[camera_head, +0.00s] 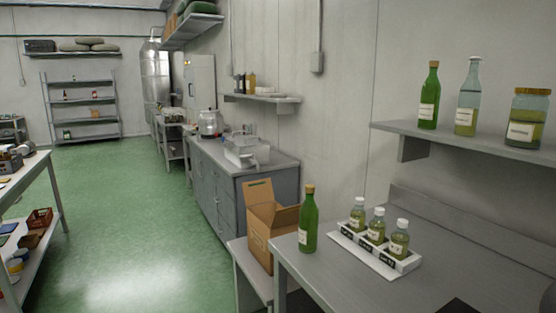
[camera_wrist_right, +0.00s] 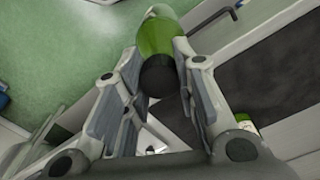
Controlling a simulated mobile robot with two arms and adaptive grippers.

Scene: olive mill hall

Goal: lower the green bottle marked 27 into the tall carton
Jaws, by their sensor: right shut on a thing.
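In the right wrist view, my right gripper (camera_wrist_right: 160,62) is shut on a green bottle (camera_wrist_right: 155,36). The head view shows neither gripper. There, a green bottle with a pale label (camera_head: 308,222) stands upright on the corner of the grey table. The tall brown carton (camera_head: 259,245) stands open behind and left of it, flaps up, on a lower surface. The carton's inside is mostly hidden.
A white rack (camera_head: 404,267) with several small capped bottles stands on the table (camera_head: 340,288). A wall shelf (camera_head: 455,142) at right holds a green bottle, a clear bottle and a jar. In the wrist view, a labelled bottle (camera_wrist_right: 246,124) is partly hidden behind a finger.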

